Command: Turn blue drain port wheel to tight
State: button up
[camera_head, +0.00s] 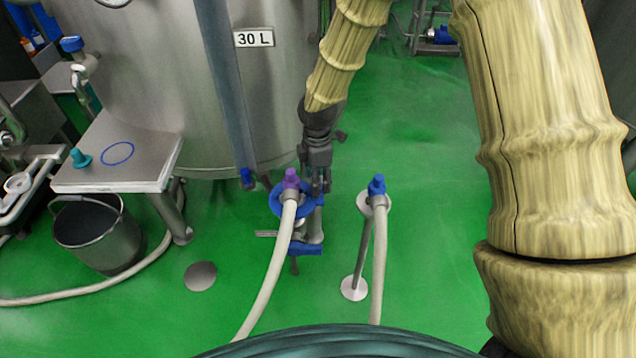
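A blue wheel (276,204) sits at the tank's lower front, around the hose fitting with a purple cap (291,178). The hose and fitting cover part of the wheel. My gripper (319,186) is dark and points down at the wheel's right side. Its fingertips overlap the wheel's right edge in the picture. I cannot tell whether they touch the rim or whether the fingers are open or shut. A blue handle (305,249) lies below, by the metal pipe.
The steel tank (190,80) labelled 30 L stands behind. A pale hose (262,290) hangs from the purple fitting. A stand with a blue cap (377,185) and another hose are right. A steel table (120,160) and bucket (97,235) are left.

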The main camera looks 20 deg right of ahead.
jog(key=shift+f, duration=1)
jog(key=c, duration=1)
